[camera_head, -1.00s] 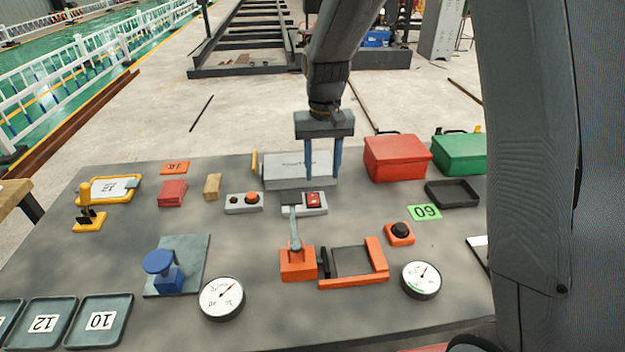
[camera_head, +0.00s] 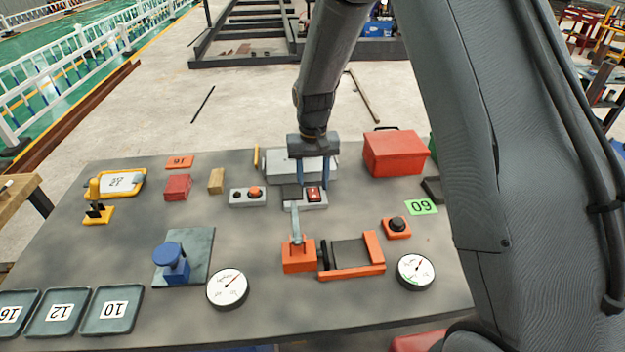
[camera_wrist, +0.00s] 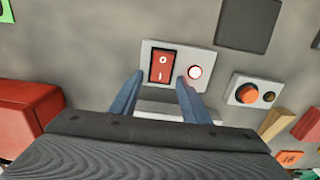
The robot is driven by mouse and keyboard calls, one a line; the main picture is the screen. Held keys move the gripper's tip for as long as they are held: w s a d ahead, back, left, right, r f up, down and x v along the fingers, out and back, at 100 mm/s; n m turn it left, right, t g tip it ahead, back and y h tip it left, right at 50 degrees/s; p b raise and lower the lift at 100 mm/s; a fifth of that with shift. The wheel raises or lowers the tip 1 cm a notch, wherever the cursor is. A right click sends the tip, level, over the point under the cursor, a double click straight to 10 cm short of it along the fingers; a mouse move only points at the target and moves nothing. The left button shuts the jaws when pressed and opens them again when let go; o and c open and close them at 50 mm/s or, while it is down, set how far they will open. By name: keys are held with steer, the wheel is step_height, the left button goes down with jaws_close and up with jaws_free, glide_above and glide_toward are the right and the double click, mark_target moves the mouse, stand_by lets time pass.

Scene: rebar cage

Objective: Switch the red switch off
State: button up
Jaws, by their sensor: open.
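The red switch (camera_head: 314,194) is a rocker in a light grey plate (camera_head: 319,205) on the table. It also shows in the wrist view (camera_wrist: 162,66), marked with a circle and a line, beside a round light (camera_wrist: 195,72) that looks white with a red rim. My gripper (camera_head: 313,184) is open and empty, pointing down at the plate. In the wrist view its two blue fingers (camera_wrist: 158,90) stand apart at the plate's edge, one on each side of the rocker's near end. I cannot tell whether a finger touches it.
An orange-based lever (camera_head: 298,256) stands in front of the plate. A grey box with two buttons (camera_head: 248,197) is at its left. A grey case (camera_head: 285,166) lies behind and a red box (camera_head: 394,153) stands behind right.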

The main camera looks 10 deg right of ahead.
steer(key=c, duration=1.1)
steer(key=shift+o, duration=0.2)
steer(key=shift+s+r+t+b, duration=0.1)
steer(key=shift+s+t+b, duration=0.25)
steer(key=shift+t, duration=0.4)
steer(key=shift+s+r+t+b, duration=0.1)
steer(key=shift+t+b, duration=0.35)
steer(key=shift+t, duration=0.3)
steer(key=o, duration=1.1)
steer(key=shift+c, duration=0.2)
steer(key=shift+r, duration=0.15)
